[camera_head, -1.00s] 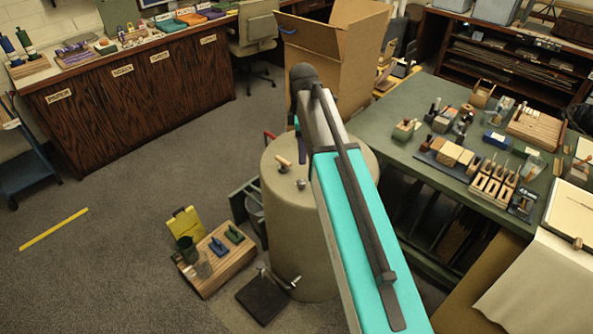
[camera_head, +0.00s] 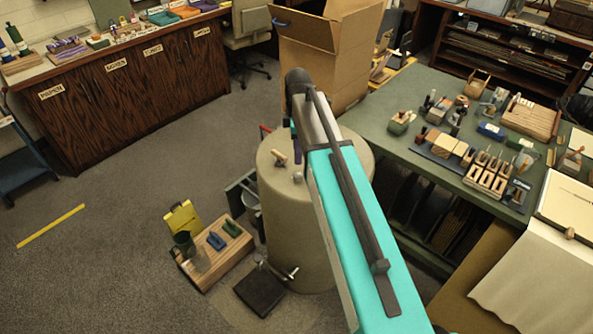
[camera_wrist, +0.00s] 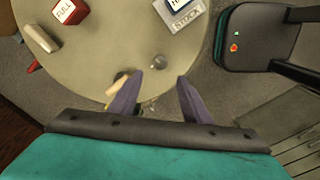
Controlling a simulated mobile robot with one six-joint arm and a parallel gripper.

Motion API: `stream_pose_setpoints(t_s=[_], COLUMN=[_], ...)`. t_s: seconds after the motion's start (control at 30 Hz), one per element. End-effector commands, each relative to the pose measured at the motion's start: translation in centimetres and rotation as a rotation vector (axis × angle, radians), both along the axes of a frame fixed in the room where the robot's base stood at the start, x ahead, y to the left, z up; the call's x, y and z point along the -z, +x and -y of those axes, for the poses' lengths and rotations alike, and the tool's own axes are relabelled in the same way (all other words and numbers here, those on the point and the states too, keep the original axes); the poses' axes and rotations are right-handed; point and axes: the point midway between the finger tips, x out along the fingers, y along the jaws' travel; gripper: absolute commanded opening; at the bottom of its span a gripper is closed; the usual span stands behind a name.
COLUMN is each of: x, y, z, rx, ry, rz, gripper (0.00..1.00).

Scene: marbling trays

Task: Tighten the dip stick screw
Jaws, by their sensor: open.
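A cream drum (camera_head: 285,225) stands on the floor under my arm. On its top are a small tan wooden-looking piece (camera_head: 279,158) and a small round grey knob (camera_head: 298,177). I cannot tell for sure which of them is the dip stick screw. My gripper (camera_wrist: 158,79) points down over the drum top, with purple fingers spread apart and nothing held. In the wrist view, the grey knob (camera_wrist: 154,101) shows in the gap between the fingers. The tan piece (camera_wrist: 117,84) is beside the left finger and partly hidden by it. My arm hides part of the drum top.
The drum top also carries a red FULL block (camera_wrist: 70,10), a STOCK plate (camera_wrist: 180,12) and a pale cylinder (camera_wrist: 40,38). A crowded green table (camera_head: 385,135) is to the right, a cardboard box (camera_head: 320,60) behind. A wooden tray (camera_head: 215,262) and open floor lie left.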

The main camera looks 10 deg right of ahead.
Motion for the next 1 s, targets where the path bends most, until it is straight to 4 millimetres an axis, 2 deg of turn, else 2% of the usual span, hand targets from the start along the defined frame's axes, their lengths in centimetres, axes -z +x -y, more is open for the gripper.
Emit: stream_pose_setpoints(t_s=[1.0], x=[9.1], y=[0.0], z=[-0.2], rx=[-0.003], ry=[0.0], rz=[-0.001], gripper=[0.43])
